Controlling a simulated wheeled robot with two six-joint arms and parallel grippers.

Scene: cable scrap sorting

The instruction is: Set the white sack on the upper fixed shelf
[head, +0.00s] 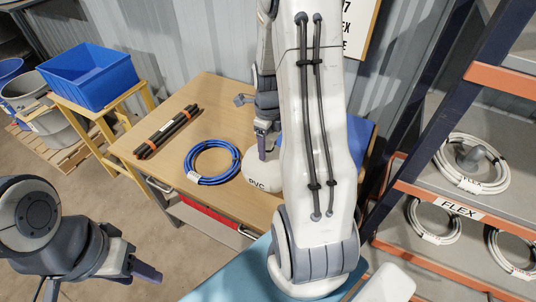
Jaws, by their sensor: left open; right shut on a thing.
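A white sack (259,178) marked PVC is on the wooden workbench (208,108), partly hidden behind my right arm. My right gripper (262,147) points down at its top and is shut on it. I cannot tell whether the sack touches the bench. My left gripper (146,269) is open and empty at the lower left, over the floor and apart from the bench. A shelf rack stands at the right, with an upper orange beam (503,80) and a lower shelf beam (497,217) labelled FLEX.
A blue cable coil (213,162) and a strapped bundle of dark rods (168,132) lie on the bench. White cable coils (471,164) occupy the rack. A blue bin (90,76) sits on a yellow stand at the left. My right arm hides the bench's right part.

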